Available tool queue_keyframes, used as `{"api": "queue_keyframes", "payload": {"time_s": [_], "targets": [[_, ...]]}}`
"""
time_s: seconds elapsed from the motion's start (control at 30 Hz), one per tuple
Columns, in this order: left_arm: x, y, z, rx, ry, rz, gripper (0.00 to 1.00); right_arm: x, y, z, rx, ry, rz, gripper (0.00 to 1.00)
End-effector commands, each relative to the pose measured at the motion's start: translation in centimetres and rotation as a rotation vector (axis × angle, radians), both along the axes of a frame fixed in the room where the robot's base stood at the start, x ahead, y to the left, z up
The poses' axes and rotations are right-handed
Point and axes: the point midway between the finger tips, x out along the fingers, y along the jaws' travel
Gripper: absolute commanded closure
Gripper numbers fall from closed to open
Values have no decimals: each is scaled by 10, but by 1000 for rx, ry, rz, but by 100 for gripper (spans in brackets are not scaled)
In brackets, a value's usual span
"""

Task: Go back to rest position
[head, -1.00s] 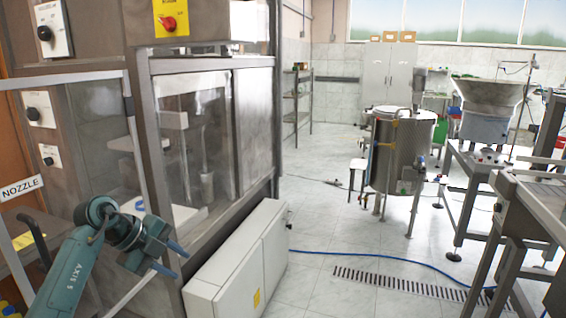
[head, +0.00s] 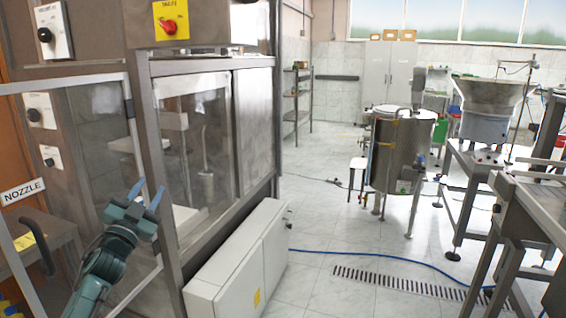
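My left gripper (head: 146,194) is in the lower left of the head view, with its two blue-grey fingers pointing up and spread apart. Nothing shows between the fingers. It is in front of the glazed machine cabinet (head: 143,130), near the door frame beside the NOZZLE label (head: 22,191). I cannot tell whether it touches the cabinet. My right gripper is not in view.
A low white box (head: 240,262) stands on the floor against the cabinet. A blue hose (head: 385,257) and a drain grate (head: 400,282) cross the floor. A steel tank (head: 400,150) stands further back. Metal tables (head: 535,205) line the right side. The middle floor is open.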

Motion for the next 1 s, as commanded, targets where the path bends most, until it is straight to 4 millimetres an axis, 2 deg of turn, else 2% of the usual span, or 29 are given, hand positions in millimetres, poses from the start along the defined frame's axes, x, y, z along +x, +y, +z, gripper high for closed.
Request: {"api": "queue_keyframes", "payload": {"time_s": [0.1, 0.2, 0.3, 0.37, 0.4, 0.57, 0.67, 0.77, 0.87, 0.9, 1.0], "targets": [[9, 28, -23, -131, 135, 111, 66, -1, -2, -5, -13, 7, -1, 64], [13, 40, -48, -217, 264, 164, 66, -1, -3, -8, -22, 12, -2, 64], [14, 45, -75, -284, 402, 188, 66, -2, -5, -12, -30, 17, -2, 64], [10, 40, -96, -306, 477, 184, 66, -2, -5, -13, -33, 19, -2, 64], [1, 30, -114, -299, 494, 172, 66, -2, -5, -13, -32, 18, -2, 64], [-35, -2, -170, -292, 571, 129, 66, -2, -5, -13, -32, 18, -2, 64], [-67, -25, -209, -295, 630, 97, 66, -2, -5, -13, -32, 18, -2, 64], [-109, -52, -250, -305, 703, 59, 66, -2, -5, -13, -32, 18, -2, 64], [-165, -83, -290, -327, 786, 18, 66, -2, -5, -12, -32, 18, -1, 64], [-190, -95, -304, -340, 821, 1, 66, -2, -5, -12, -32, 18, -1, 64], [-253, -123, -330, -380, 906, -35, 66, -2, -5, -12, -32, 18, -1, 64]]}}
